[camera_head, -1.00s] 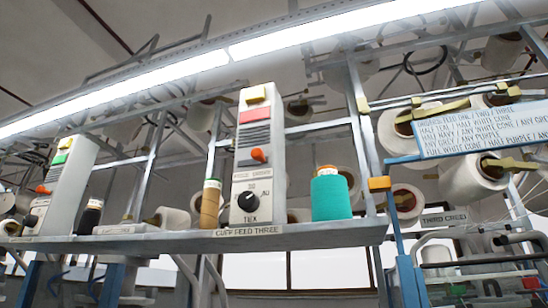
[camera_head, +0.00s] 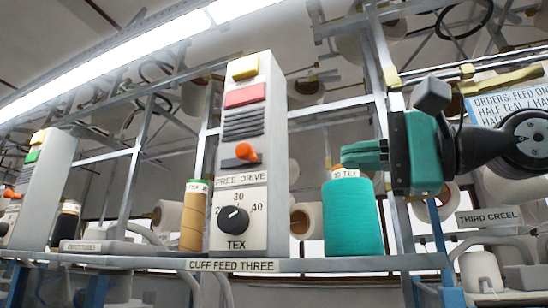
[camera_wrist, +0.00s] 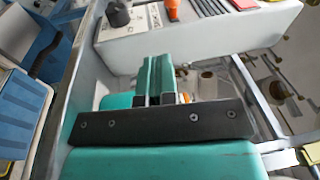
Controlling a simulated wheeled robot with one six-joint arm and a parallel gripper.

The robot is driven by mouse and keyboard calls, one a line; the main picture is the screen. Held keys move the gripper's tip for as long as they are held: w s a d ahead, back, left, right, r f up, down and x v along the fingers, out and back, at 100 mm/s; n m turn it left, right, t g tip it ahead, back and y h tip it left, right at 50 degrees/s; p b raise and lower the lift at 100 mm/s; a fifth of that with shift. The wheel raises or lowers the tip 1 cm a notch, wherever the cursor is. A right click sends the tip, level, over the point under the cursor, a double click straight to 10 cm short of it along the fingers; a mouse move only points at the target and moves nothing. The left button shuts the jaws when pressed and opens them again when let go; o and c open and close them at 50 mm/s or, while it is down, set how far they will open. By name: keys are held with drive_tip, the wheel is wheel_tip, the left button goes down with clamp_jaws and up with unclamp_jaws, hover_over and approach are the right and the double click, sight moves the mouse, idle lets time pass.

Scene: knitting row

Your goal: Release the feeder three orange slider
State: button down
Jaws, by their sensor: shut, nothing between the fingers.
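The feeder three unit is a tall grey box (camera_head: 265,150) on the shelf labelled CUFF FEED THREE. Its orange slider (camera_head: 246,152) sits on the front, just above the FREE DRIVE label (camera_head: 242,179). In the wrist view the orange slider (camera_wrist: 173,10) shows at the top edge, beyond my fingertips. My teal gripper (camera_head: 345,154) is right of the box, above the teal cone, pointing left towards the box and apart from the slider. In the wrist view its fingers (camera_wrist: 155,75) are shut together and empty.
A teal yarn cone (camera_head: 350,220) stands right of the box, under my gripper. A tan cone (camera_head: 194,215) stands left of it. The box also carries a TEX dial (camera_head: 233,220), a red block (camera_head: 246,95) and a yellow block (camera_head: 245,68). Metal uprights stand behind.

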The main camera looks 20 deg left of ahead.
sight(252, 152)
drive_tip(key=shift+r+g, duration=0.3)
drive_tip(key=shift+r, duration=0.5)
drive_tip(key=a+p, duration=0.2)
drive_tip(key=a, duration=0.2)
drive_tip(key=w+a+r+p, duration=0.1)
drive_tip(key=a+p, duration=0.1)
drive_tip(key=a, duration=0.3)
drive_tip(key=a+r+p, duration=0.1)
drive_tip(key=a+p, duration=0.1)
drive_tip(key=a, duration=0.2)
drive_tip(key=shift+w+a+r+p, duration=0.1)
drive_tip(key=shift+w+a+p, duration=0.15)
drive_tip(key=shift+w+p, duration=0.15)
drive_tip(key=shift+a, duration=0.15)
drive_tip(key=shift+w, duration=0.1)
